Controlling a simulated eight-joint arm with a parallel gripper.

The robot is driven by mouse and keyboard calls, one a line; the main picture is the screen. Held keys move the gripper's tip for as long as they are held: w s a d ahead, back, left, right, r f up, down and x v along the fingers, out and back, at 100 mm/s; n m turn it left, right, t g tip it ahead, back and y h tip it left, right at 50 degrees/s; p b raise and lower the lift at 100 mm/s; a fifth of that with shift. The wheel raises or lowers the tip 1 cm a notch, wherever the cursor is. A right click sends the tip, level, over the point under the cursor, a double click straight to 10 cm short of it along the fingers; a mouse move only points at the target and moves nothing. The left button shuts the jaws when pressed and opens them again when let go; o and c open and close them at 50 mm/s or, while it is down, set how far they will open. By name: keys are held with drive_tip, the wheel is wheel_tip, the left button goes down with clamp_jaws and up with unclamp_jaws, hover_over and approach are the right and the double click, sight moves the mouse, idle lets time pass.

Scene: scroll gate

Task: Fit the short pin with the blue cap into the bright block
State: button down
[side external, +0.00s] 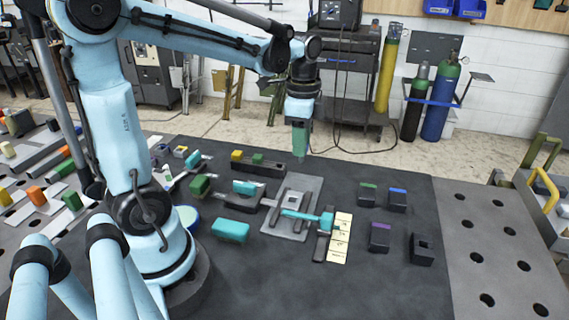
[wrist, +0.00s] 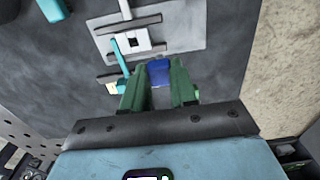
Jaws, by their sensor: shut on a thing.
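My gripper (side external: 300,155) hangs above the far side of the dark table, its green fingers pointing down. In the wrist view my gripper (wrist: 160,82) is shut on a blue cap (wrist: 160,72) between the fingertips. The pin's shaft below the cap cannot be made out. A bright block (wrist: 130,41) with a dark square opening sits on a grey plate (wrist: 185,30), apart from the held pin. In the side view the bright block (side external: 294,198) is small, on the same plate (side external: 309,187), below and nearer than my gripper.
A teal bar (side external: 300,214) lies across the plate's near part, beside a pale-yellow label strip (side external: 339,240). Dark blocks with green (side external: 368,192), blue (side external: 397,198) and purple (side external: 380,236) tops stand right. A dark block with an opening (side external: 421,250) stands near them. A teal block (side external: 232,231) lies left.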

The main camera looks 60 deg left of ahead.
drive_tip(key=shift+s+d+f, duration=0.5)
drive_tip(key=shift+s+f, duration=0.15)
drive_tip(key=shift+f, duration=0.35)
drive_tip(key=shift+s+d+f, duration=0.5)
drive_tip(key=shift+s+f, duration=0.1)
drive_tip(key=shift+f, duration=0.4)
drive_tip(key=shift+s+d+f, duration=0.5)
drive_tip(key=shift+s+f, duration=0.15)
drive_tip(key=shift+f, duration=0.35)
drive_tip(key=shift+f, duration=1.85)
drive_tip(key=c, duration=0.8)
unclamp_jaws()
drive_tip(key=shift+o, duration=0.3)
drive_tip(key=o, duration=0.4)
